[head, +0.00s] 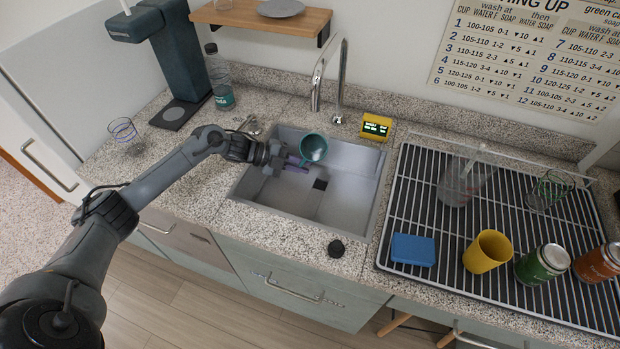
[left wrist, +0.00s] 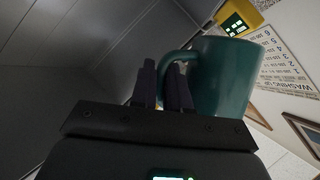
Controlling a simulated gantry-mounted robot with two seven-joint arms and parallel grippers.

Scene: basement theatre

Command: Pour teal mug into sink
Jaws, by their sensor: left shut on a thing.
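The teal mug (head: 313,148) is above the sink (head: 340,205), tilted so that its open mouth faces towards the head camera. My left gripper (head: 298,163) reaches over the sink from the left and is shut on the mug's handle. In the left wrist view the teal mug (left wrist: 228,75) is to the right of the dark fingers (left wrist: 166,85), with its handle between them. No stream shows. My right gripper is not in view.
A chrome faucet (head: 341,85) stands behind the sink, with a yellow display box (head: 375,127) at the back right. A dish rack (head: 420,200) on the right holds a blue sponge (head: 413,249), a yellow cup (head: 487,252) and cans.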

